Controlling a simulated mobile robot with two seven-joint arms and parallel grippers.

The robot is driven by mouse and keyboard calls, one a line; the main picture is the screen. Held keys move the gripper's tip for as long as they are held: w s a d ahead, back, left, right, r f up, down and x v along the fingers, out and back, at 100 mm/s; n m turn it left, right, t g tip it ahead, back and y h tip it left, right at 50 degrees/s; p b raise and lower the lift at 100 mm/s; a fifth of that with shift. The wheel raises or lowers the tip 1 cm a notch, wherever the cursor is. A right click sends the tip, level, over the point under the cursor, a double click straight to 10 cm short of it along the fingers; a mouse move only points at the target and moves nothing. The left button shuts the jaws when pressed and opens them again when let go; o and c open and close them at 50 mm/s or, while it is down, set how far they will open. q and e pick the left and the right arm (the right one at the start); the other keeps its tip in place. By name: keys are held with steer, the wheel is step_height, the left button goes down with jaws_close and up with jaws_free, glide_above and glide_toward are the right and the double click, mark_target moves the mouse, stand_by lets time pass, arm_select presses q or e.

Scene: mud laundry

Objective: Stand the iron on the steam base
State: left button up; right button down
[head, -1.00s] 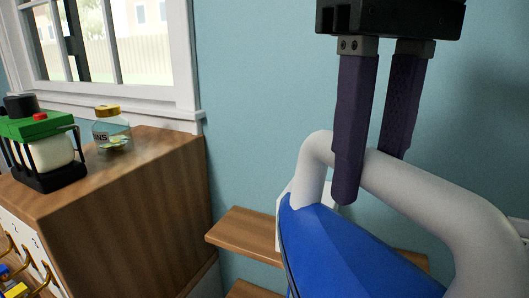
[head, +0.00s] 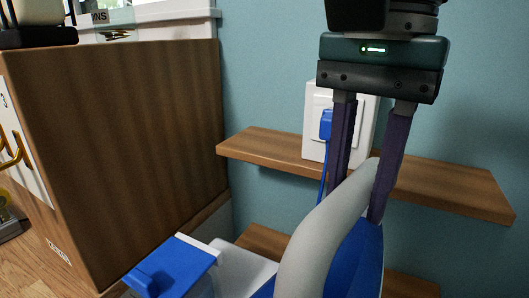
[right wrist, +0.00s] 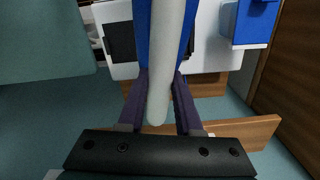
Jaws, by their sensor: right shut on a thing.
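The iron has a blue body (head: 368,262) and a pale grey handle (head: 310,245). It is in the lower middle of the head view, its lower part cut off by the frame edge. My right gripper (head: 357,205) comes down from above and is shut on the handle, one finger on each side. The right wrist view shows the handle (right wrist: 163,75) between the fingers. The steam base is white (head: 243,268) with a blue tank (head: 175,265), left of the iron. The wrist view shows the base (right wrist: 210,40) beyond the iron; contact between them cannot be told. My left gripper is out of view.
A wooden shelf (head: 265,152) runs along the blue wall behind the iron. A white socket (head: 312,115) holds a blue plug (head: 326,125) with a hanging cord. A wooden cabinet (head: 130,140) stands left. A lower wooden shelf (head: 262,242) shows behind the base.

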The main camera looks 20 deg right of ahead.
mark_target(358, 253)
steer(key=f+m, duration=0.2)
steer(key=m, duration=0.2)
steer(key=f+m+b, duration=0.1)
steer(key=f+m, duration=0.2)
steer(key=m, duration=0.1)
steer(key=d+f+m+b, duration=0.1)
steer(key=f+m, duration=0.2)
steer(key=shift+s+d+f+m, duration=0.1)
steer(key=shift+s+m, duration=0.25)
steer(key=shift+m, duration=0.05)
steer(key=m, duration=0.1)
steer(key=f+m, duration=0.1)
steer(key=m, duration=0.1)
steer(key=shift+s+d+f, duration=0.15)
steer(key=shift+d+f, duration=0.05)
steer(key=shift+f, duration=0.1)
steer(key=shift+f+m+b, duration=0.3)
steer(key=shift+f+b, duration=0.9)
steer(key=shift+f, duration=0.4)
step_height(358, 253, down, 3)
steer(key=b, duration=0.3)
steer(key=shift+f, duration=0.2)
steer(key=c, duration=0.8)
jaws_free()
steer(key=shift+o, duration=1.4)
